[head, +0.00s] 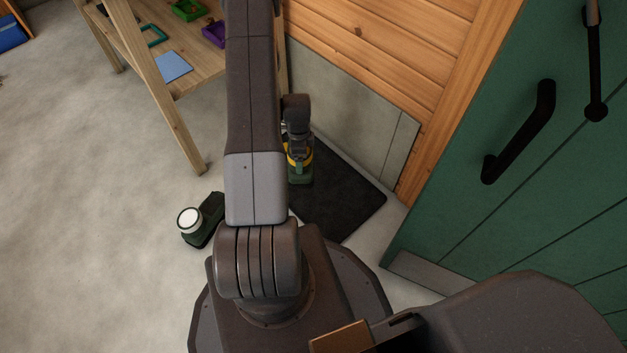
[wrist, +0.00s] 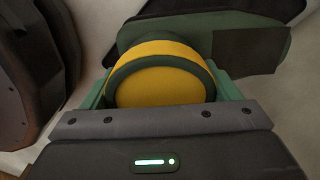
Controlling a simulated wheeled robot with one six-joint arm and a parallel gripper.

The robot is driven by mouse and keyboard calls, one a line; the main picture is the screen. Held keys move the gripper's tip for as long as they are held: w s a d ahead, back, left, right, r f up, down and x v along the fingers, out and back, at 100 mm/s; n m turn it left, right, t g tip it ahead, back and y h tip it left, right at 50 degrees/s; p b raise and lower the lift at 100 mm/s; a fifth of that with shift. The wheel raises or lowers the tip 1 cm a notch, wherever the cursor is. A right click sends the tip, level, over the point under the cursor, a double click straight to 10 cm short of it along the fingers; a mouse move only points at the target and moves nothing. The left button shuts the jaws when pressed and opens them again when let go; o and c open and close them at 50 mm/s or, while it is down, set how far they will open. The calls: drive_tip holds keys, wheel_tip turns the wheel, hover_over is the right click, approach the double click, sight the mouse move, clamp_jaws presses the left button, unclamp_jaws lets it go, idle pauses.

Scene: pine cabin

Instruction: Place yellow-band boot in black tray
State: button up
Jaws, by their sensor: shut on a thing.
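The yellow-band boot (head: 301,172) is dark green with a yellow band around its shaft. My gripper (head: 298,145) is shut on its upper shaft. In the wrist view the boot's round yellow top (wrist: 160,82) sits between the two green fingers of my gripper (wrist: 162,94), and dark green shows beyond it. The black tray (head: 345,200) lies flat on the floor by the wall. In the head view the boot overlaps the tray's left part; I cannot tell whether it touches the tray. My arm hides the tray's left side.
Another green boot with a white top (head: 200,222) is on the floor left of my arm. A wooden table (head: 190,75) with small trays and a blue sheet stands at the upper left. A green door (head: 510,150) with black handles is at the right.

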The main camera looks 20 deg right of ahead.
sight(306, 180)
drive_tip(key=s+d+f+m, duration=0.5)
drive_tip(key=s+f+m, duration=0.4)
wheel_tip(306, 180, down, 10)
drive_tip(key=b, duration=0.4)
drive_tip(key=shift+a+f+m, duration=0.15)
drive_tip(key=shift+f+m, duration=0.05)
drive_tip(key=shift+m, duration=0.1)
drive_tip(key=shift+f, duration=0.15)
drive_tip(key=o, duration=1.6)
wheel_tip(306, 180, up, 12)
drive_tip(key=p, duration=0.4)
drive_tip(key=shift+r, duration=0.2)
